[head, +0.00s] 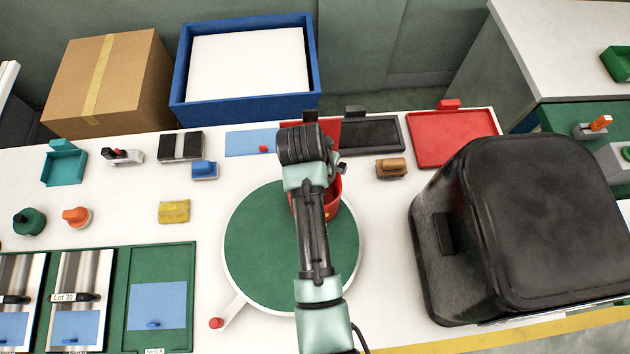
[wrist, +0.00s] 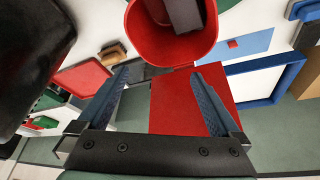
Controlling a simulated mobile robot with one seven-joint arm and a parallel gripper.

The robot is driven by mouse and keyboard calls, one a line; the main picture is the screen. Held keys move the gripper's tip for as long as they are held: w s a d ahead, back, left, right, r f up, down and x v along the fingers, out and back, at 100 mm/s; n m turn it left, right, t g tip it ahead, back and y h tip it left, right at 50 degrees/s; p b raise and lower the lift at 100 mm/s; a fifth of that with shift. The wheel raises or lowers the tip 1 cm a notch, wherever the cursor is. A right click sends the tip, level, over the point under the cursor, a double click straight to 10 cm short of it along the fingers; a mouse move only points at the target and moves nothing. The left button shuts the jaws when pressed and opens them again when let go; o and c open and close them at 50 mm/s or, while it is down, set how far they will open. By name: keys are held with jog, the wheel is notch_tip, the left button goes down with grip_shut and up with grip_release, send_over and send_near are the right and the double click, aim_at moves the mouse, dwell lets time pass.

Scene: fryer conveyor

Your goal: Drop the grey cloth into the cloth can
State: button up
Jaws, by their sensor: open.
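A red can (head: 333,203) stands on the green round turntable (head: 250,245), partly hidden by my arm in the head view. In the wrist view the red can (wrist: 203,47) is at the top, its mouth facing the camera. A dark grey piece (wrist: 184,14), which looks like the grey cloth, lies inside the can's mouth. My gripper (wrist: 160,76) is open, with nothing between its fingers, and its tips are near the can's rim. In the head view the fingers are hidden behind my arm.
A large black bin-like box (head: 540,220) stands right of the turntable. A blue crate (head: 180,90) and a cardboard box (head: 140,85) stand at the back.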

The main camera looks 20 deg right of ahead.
jog(key=shift+r, duration=0.1)
jog(key=b+v, duration=0.2)
jog(key=v, duration=1)
jog(key=shift+r+b, duration=0.3)
jog(key=shift+r, duration=0.1)
jog(key=shift+a, duration=0.1)
